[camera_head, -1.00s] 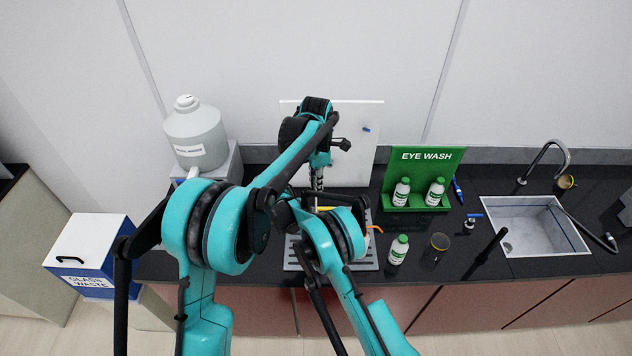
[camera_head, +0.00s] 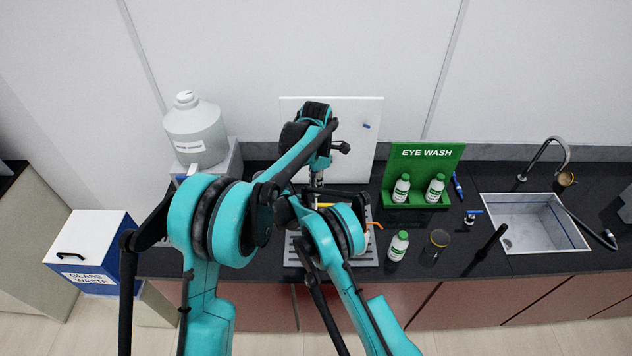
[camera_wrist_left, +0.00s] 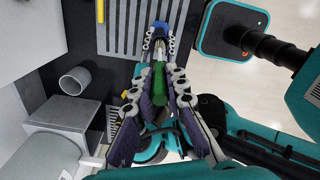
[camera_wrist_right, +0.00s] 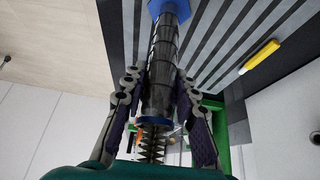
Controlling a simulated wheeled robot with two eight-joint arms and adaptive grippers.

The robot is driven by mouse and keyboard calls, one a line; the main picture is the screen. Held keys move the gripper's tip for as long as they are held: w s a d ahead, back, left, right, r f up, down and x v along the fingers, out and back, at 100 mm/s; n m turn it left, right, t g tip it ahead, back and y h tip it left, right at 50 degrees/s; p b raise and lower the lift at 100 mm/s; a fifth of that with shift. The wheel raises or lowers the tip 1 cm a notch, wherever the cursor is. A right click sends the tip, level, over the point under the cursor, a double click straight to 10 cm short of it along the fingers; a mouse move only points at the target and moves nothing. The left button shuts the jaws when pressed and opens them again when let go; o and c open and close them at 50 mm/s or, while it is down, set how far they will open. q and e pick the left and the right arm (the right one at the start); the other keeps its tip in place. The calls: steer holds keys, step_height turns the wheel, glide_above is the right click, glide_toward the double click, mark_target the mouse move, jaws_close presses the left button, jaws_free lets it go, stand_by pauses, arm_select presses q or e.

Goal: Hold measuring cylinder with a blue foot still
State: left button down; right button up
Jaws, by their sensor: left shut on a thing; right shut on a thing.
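The measuring cylinder (camera_wrist_right: 162,60) fills the middle of the right wrist view, dark and clear, with its blue foot (camera_wrist_right: 170,7) at the far end. My right gripper (camera_wrist_right: 160,85) is shut around its wall. A coiled brush (camera_wrist_right: 150,148) shows at the near end, by a blue ring. In the left wrist view my left gripper (camera_wrist_left: 157,88) is shut on the brush's green handle (camera_wrist_left: 158,82); a blue part (camera_wrist_left: 158,40) lies beyond it. In the head view both grippers meet above the slotted tray (camera_head: 291,262), and my arms mostly hide the cylinder.
A bottle with a green cap (camera_head: 398,246) and a dark cup (camera_head: 437,244) stand right of the tray. The green eye wash stand (camera_head: 425,165) is behind them, and the sink (camera_head: 535,222) is far right. A large grey container (camera_head: 195,135) stands at the left.

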arm_select(q)
steer(key=shift+f, duration=3.65)
steer(key=shift+w, duration=0.3)
steer(key=shift+r, duration=1.5)
steer(key=shift+f, duration=1.5)
